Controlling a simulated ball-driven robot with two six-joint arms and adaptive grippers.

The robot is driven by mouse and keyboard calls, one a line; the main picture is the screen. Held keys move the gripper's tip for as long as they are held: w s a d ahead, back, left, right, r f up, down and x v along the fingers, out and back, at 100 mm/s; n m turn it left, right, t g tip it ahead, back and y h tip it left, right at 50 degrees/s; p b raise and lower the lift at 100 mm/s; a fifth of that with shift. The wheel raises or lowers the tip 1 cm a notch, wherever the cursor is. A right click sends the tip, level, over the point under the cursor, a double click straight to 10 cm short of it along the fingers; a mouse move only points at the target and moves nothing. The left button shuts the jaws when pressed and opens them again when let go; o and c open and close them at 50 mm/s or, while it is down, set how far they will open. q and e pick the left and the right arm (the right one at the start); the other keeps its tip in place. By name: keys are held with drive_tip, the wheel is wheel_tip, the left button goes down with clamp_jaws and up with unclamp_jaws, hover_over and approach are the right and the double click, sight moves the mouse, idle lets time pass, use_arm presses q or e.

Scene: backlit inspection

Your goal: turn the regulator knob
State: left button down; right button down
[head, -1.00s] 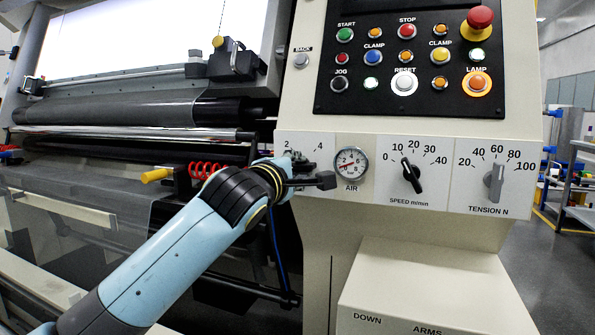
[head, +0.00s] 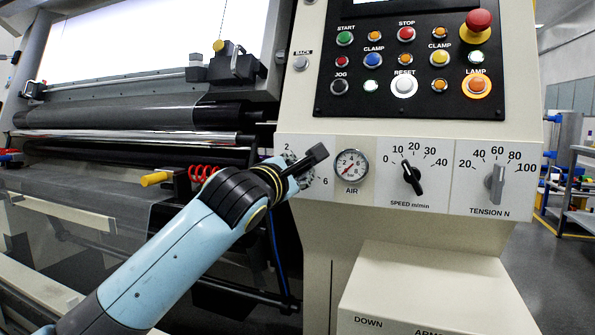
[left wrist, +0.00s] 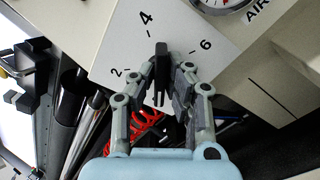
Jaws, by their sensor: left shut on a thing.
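The regulator knob (left wrist: 161,66) is a black bar on a white scale plate marked 2, 4 and 6 in the left wrist view. Its upper end lies between 4 and 6, nearer 4. My left gripper (left wrist: 168,78) is shut on it, with a grey finger on either side. The round AIR gauge (head: 351,167), with a red needle, sits just right of the gripper. My right gripper is not in view.
The speed knob (head: 412,179) and grey tension knob (head: 496,184) are further right on the strip. Above is a black button panel (head: 375,97) with a red mushroom button (head: 479,20). Rollers and a red coiled hose (head: 203,173) are at left.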

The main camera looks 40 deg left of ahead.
use_arm(q)
drive_tip(key=shift+f, duration=0.15)
drive_tip(key=c, duration=1.4)
unclamp_jaws()
drive_tip(key=v, duration=1.2)
drive_tip(key=shift+a, duration=0.1)
